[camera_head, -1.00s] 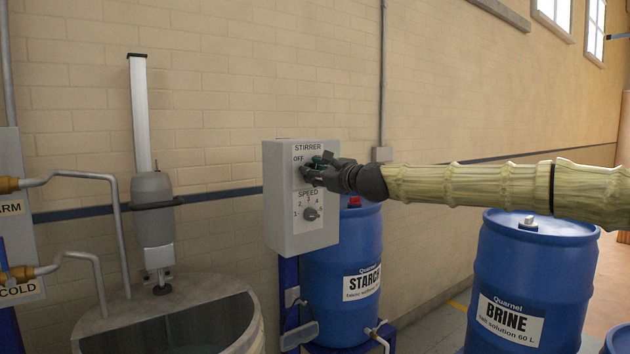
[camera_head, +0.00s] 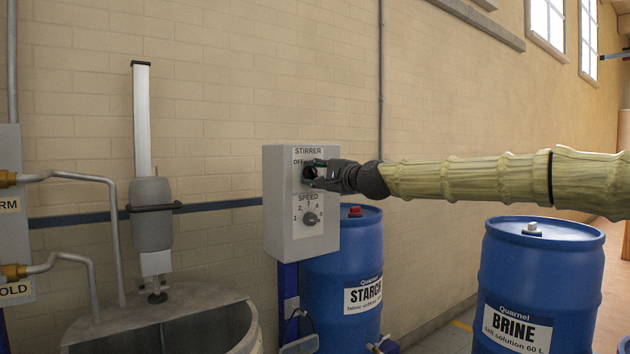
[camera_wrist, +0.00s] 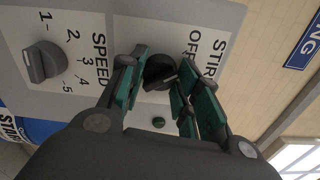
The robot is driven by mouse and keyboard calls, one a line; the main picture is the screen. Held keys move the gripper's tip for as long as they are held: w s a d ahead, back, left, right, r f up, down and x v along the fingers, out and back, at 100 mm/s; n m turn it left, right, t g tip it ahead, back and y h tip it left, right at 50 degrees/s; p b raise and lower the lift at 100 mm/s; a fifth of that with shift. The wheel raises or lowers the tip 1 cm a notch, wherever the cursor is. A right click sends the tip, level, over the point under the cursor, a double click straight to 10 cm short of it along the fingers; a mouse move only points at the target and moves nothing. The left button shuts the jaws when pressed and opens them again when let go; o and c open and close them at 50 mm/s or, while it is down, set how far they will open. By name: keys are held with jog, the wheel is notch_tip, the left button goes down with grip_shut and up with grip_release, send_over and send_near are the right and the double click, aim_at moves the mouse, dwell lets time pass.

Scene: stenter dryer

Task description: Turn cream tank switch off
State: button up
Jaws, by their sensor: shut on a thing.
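The grey STIRRER control box (camera_head: 282,234) hangs by the wall at the picture's middle. Its upper black rotary switch (camera_head: 309,174) has an OFF label at its upper left in the head view. My gripper (camera_head: 316,173) reaches in from the right. In the wrist view my gripper (camera_wrist: 158,82) has its green-padded fingers on either side of the black switch (camera_wrist: 159,70), shut on it. The fingers partly cover the switch and its markings, so I cannot tell its exact setting.
The SPEED knob (camera_head: 310,219) sits just below the switch. A blue STARCH drum (camera_head: 350,250) stands behind the box, and a BRINE drum (camera_head: 540,270) stands at right under my arm. The stirred tank (camera_head: 190,305) and pipes are at left.

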jog(key=shift+n+b, duration=0.3)
jog(key=shift+n, duration=0.5)
jog(key=shift+f, duration=0.1)
jog(key=o, duration=1.1)
jog(key=shift+c, duration=0.2)
jog(key=shift+s, duration=0.1)
jog(key=v, duration=1.2)
